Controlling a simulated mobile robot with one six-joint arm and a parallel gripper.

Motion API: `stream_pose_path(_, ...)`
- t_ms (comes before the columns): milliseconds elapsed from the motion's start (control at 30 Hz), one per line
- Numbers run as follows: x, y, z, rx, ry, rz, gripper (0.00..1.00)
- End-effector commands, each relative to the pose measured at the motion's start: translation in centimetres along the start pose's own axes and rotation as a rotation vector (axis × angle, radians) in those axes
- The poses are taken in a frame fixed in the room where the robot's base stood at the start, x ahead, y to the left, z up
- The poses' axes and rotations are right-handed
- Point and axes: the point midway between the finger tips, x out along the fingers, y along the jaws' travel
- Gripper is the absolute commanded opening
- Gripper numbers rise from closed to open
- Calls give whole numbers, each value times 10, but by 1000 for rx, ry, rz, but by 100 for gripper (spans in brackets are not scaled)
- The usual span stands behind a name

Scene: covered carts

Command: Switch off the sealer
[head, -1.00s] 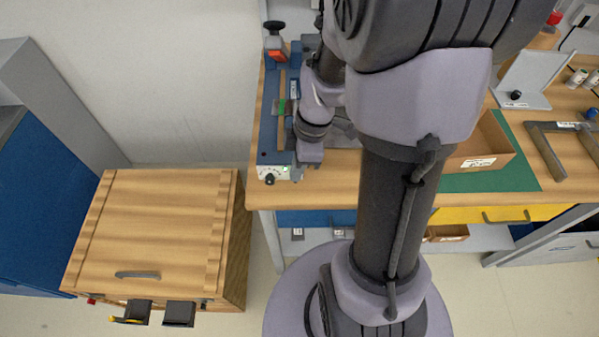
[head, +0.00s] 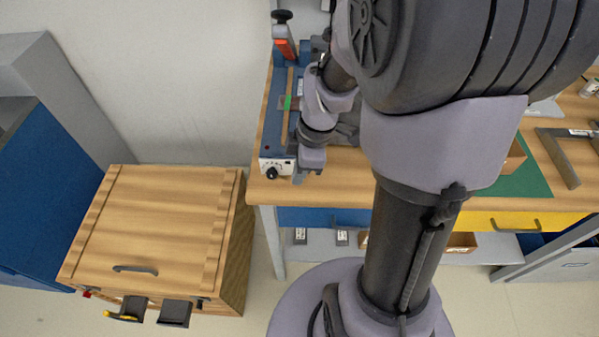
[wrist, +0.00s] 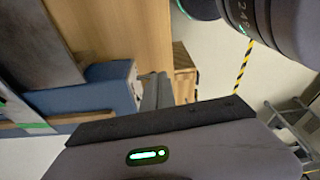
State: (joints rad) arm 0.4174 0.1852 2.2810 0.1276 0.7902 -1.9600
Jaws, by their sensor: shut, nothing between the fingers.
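The sealer (head: 276,140) stands on the left end of the wooden bench, a long blue body with a white front panel (head: 286,167). A black knob (head: 271,172) sits low on that panel. An orange-red part with a black knob on top (head: 285,45) rises at the sealer's back. My gripper (head: 299,178) is shut and empty, pointing down just right of the front panel; I cannot tell whether it touches. The wrist view shows the blue body (wrist: 88,92) close beside my gripper (wrist: 156,92). My arm hides part of the sealer's right side.
A wooden box with a lid handle (head: 150,215) stands on the floor left of the bench. A blue cart (head: 35,190) is at far left. On the bench (head: 345,190) lie a green mat (head: 528,180) and a grey angled frame (head: 562,155). The bench front edge is clear.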

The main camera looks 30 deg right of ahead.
Motion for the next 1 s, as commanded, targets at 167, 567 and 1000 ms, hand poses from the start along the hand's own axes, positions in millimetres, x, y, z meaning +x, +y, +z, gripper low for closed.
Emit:
stream_pose_path(167,2,-1,0,0,0,0,0)
stream_pose_path(567,-2,8,0,0,0,1,0)
stream_pose_path(1000,-5,15,0,0,0,1,0)
